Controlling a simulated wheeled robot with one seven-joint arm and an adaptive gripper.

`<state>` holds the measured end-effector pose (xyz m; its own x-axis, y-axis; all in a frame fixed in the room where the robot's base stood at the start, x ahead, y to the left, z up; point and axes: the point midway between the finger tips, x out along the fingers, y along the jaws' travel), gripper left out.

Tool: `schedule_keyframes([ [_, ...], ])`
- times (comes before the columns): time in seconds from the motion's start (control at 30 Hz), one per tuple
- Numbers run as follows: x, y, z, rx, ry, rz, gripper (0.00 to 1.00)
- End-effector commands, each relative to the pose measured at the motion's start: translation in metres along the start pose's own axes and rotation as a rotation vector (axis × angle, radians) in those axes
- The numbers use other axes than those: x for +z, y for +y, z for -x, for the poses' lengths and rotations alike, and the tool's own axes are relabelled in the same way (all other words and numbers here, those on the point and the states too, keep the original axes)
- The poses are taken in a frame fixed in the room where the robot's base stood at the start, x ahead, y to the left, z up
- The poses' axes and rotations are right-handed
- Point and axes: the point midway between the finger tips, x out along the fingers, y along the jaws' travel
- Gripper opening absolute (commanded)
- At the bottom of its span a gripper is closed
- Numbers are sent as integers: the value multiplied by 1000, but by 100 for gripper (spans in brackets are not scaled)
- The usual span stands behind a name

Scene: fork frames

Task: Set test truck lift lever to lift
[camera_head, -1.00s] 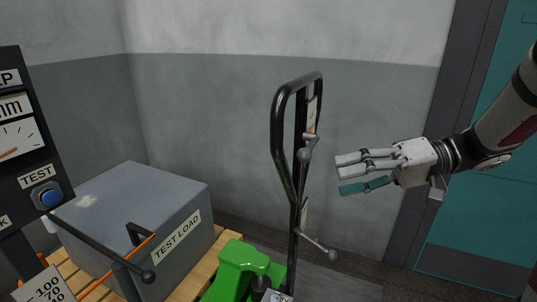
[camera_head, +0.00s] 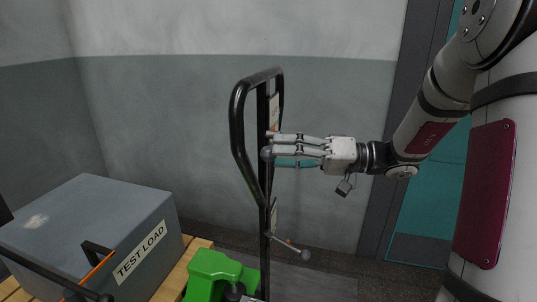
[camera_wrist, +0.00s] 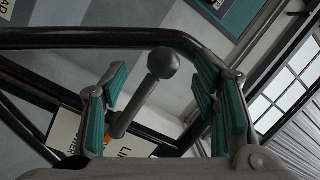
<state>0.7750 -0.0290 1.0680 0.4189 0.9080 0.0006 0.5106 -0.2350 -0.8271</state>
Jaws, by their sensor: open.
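The black truck handle (camera_head: 237,125) stands upright at the centre of the head view. An upper lever with a grey ball knob (camera_head: 267,154) is on its post. In the wrist view the lever knob (camera_wrist: 163,62) and its rod lie between the open fingers, with no clear contact. My gripper (camera_head: 276,149) is open at the knob, reaching in from the right, and also shows in the wrist view (camera_wrist: 158,88). A partly hidden label plate (camera_wrist: 122,146) behind the lever shows "LI" and what looks like "LOWER". The lever's exact setting cannot be told.
A lower lever with a ball knob (camera_head: 305,255) sticks out rightward below my gripper. The green truck body (camera_head: 212,272) is at the bottom. A grey "TEST LOAD" box (camera_head: 95,215) stands on a wooden pallet (camera_head: 180,272) at left. A teal door (camera_head: 425,215) is behind my arm.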

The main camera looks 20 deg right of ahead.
Motion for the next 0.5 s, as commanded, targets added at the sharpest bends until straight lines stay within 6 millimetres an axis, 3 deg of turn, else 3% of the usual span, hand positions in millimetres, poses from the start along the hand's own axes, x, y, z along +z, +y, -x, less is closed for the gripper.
schedule_keyframes([
  [0.2,0,0,-28,-2,-2,0,54],
  [0.5,0,0,-37,1,0,0,54],
])
